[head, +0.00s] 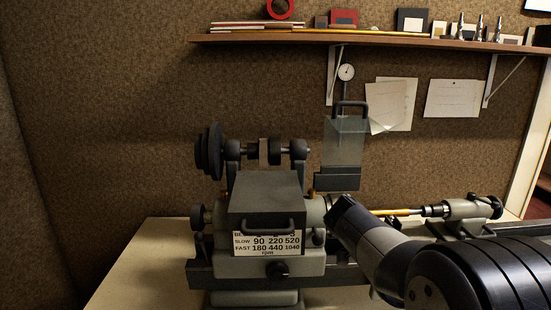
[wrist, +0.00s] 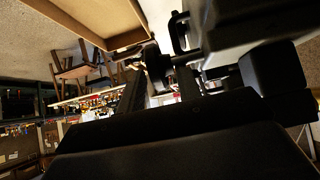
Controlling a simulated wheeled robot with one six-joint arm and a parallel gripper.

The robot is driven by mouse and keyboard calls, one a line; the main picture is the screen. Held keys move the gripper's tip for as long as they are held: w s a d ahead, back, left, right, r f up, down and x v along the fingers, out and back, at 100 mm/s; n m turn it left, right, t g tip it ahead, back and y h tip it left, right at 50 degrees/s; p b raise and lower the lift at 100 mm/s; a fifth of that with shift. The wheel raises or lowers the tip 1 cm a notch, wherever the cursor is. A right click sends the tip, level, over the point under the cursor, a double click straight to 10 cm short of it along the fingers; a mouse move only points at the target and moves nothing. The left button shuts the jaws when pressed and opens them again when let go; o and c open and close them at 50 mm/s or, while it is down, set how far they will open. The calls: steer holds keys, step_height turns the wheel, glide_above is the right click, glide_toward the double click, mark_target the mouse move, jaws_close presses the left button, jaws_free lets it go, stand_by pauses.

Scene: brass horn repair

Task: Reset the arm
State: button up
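My arm (head: 385,250) reaches in from the lower right of the head view, over the front of a small grey lathe. Its dark end, with my gripper (head: 341,211), is beside the right side of the lathe's headstock (head: 265,195); I cannot tell whether it touches. The fingers cannot be made out in the head view. In the wrist view large dark shapes fill the lower half, and whether the gripper is open or shut does not show. No held object can be seen.
A clear guard (head: 345,143) stands upright behind my arm's end. The tailstock (head: 468,208) is to the right on the lathe bed. A shelf (head: 380,40) with small items hangs on the wall. The bench top (head: 140,265) is bare at left. The wrist view shows a wooden chair (wrist: 85,68).

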steer(key=shift+d+r+y+p, duration=0.1)
steer(key=shift+d+y+p, duration=0.15)
steer(key=shift+y+p, duration=1.7)
steer(key=shift+d+r+y+p, duration=0.15)
steer(key=shift+y+p, duration=0.5)
steer(key=shift+p, duration=2.55)
steer(key=y+p, duration=0.1)
steer(key=p, duration=0.1)
steer(key=y+p, duration=0.3)
steer(key=p, duration=0.1)
steer(key=shift+d+f, duration=0.25)
steer(key=shift+d, duration=0.1)
step_height(320, 180, up, 10)
steer(key=shift+r, duration=0.2)
steer(key=shift+d, duration=0.1)
